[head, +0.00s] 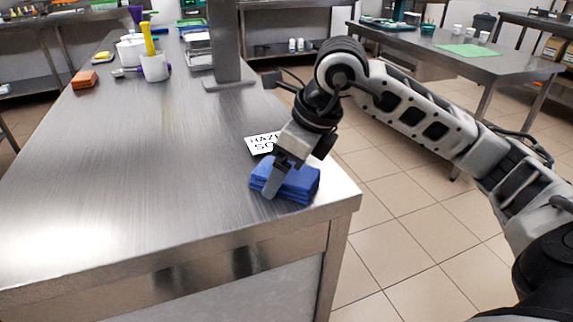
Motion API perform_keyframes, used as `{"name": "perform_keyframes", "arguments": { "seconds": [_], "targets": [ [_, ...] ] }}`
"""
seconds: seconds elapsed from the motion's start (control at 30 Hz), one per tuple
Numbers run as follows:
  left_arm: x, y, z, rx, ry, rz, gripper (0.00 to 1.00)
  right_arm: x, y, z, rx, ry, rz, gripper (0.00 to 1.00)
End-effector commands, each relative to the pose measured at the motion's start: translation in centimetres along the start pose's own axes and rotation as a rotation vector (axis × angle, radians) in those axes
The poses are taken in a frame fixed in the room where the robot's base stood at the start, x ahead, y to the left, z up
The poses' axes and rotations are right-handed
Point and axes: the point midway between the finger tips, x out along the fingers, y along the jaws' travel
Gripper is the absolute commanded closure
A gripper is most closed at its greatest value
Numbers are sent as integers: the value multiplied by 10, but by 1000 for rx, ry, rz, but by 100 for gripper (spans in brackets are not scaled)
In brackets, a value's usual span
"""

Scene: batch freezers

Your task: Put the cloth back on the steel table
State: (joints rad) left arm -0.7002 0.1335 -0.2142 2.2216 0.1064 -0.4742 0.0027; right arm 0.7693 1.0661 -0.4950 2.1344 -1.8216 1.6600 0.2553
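The folded blue cloth (298,184) lies on the steel table (150,180), close to its near right corner. My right gripper (275,178) reaches down from above at the cloth, pointing at the table. One grey finger shows in front of the cloth's left part, its tip close to the tabletop. The other finger is hidden, so I cannot tell whether the fingers are closed on the cloth. My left gripper is not in view.
A white card with black lettering (262,143) lies just behind the cloth. A steel post (224,45) stands farther back. An orange sponge-like block (84,80) and a white cup with yellow-handled tools (154,67) stand at the far left. The table's middle is clear.

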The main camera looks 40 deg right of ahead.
Motion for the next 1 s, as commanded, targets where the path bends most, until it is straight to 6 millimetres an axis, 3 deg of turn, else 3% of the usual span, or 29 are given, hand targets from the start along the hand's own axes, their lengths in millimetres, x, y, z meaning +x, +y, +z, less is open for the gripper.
{"name": "perform_keyframes", "arguments": {
  "seconds": [0.37,0.8,1.0],
  "targets": [
    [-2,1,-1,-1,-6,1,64,-12,0,2,0,-2,-1,17],
    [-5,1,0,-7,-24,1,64,-101,0,2,0,-4,-3,17],
    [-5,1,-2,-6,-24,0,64,-121,0,2,0,-1,-1,17]
  ]
}}
